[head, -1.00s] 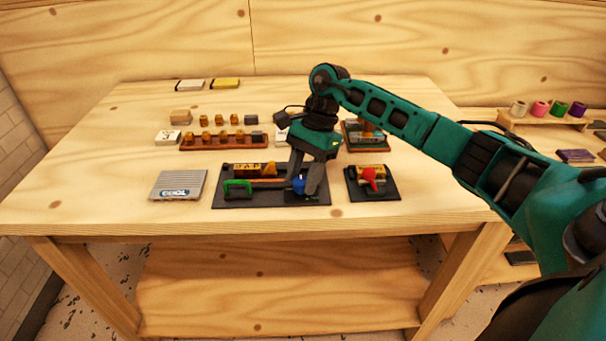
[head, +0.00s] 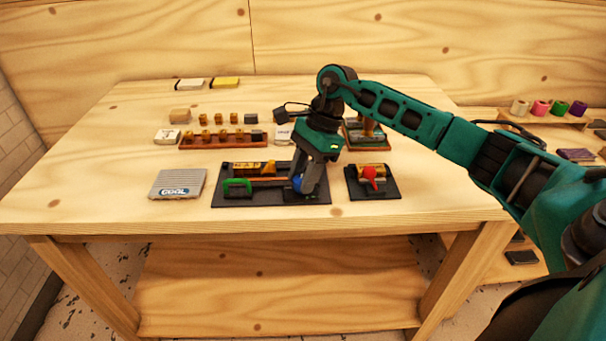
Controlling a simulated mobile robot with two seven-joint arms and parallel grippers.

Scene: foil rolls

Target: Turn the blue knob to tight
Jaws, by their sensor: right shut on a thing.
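The blue knob (head: 297,184) sits at the right part of a black base plate (head: 270,199) near the front of the table. My right gripper (head: 303,187) points down over it and is shut on the knob, with its fingers hiding much of it. Which way the knob is turned cannot be told. A green clamp-like part (head: 237,187) is at the left of the same plate, with gold lettered type (head: 246,168) behind it. My left gripper is not in view.
A black stand with a red handle (head: 369,174) is close to the right of the plate. A grey "COOL" pad (head: 177,184) lies to the left. A wooden rack of small gold blocks (head: 222,143) stands behind.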

